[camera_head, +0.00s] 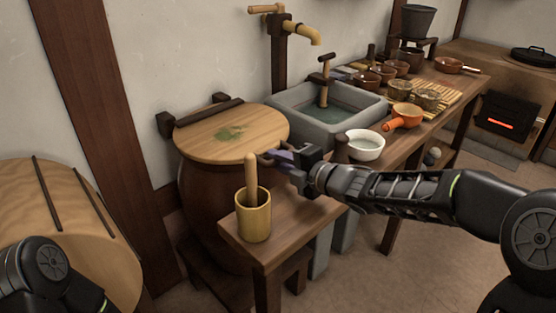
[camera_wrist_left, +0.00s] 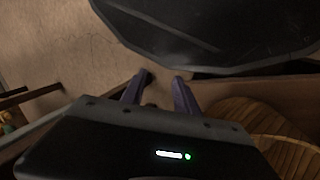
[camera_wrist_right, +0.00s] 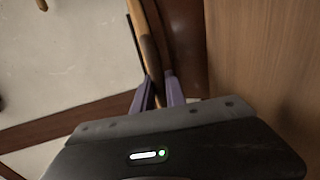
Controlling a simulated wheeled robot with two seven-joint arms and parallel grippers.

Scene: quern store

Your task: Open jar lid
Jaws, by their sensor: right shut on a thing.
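The jar (camera_head: 215,195) is a large, dark brown, round vessel standing at the left of the sink in the head view. Its wooden lid (camera_head: 215,147) is pale, with a green patch on top, and lies about level over the mouth. My right gripper (camera_head: 272,156) is at the lid's near right edge, shut on the lid's edge or handle; which one is hard to tell. In the right wrist view its fingers (camera_wrist_right: 160,92) close about a thin tan edge. My left gripper (camera_wrist_left: 160,92) shows in the left wrist view, fingers apart and empty.
A wooden stand (camera_head: 285,228) with a mortar and pestle (camera_head: 254,215) is just in front of the jar. A stone sink (camera_head: 300,118) and a counter with bowls (camera_head: 364,146) lie to the right. A dark bar (camera_head: 208,112) runs behind the lid. A drum (camera_head: 75,220) stands at left.

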